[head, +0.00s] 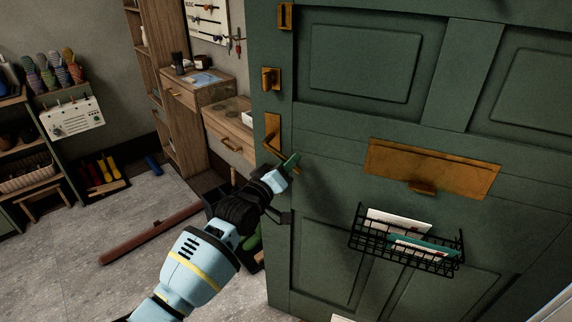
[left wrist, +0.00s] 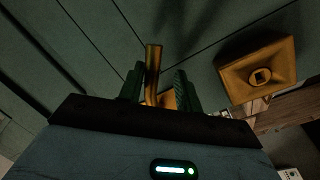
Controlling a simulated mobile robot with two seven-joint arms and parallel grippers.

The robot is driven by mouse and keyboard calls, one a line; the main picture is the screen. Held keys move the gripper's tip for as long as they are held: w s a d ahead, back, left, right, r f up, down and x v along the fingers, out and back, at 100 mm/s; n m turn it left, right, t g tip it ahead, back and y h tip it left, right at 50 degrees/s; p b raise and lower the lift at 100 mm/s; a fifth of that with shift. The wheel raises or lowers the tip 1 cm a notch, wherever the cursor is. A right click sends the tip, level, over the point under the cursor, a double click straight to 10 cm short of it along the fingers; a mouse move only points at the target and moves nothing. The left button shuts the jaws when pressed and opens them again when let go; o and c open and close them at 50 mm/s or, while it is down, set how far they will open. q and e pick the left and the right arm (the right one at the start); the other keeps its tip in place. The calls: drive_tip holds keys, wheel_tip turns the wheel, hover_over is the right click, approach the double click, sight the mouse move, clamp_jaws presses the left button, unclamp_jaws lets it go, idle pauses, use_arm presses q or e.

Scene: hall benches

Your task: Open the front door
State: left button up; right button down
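My right gripper is not in view.
A brass lock (head: 271,79) is above the handle, and a brass mail slot (head: 432,168) and wire basket (head: 407,240) with letters are to the right. Wooden drawers (head: 229,127) stand left of the door. A reddish-brown bar (head: 150,234) lies on the grey floor.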

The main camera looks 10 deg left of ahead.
use_arm(q)
drive_tip(key=shift+s, duration=0.1)
drive_tip(key=v, duration=0.7)
drive_tip(key=shift+s+a+p, duration=0.2)
drive_tip(key=shift+s+p, duration=0.1)
drive_tip(key=shift+p, duration=0.05)
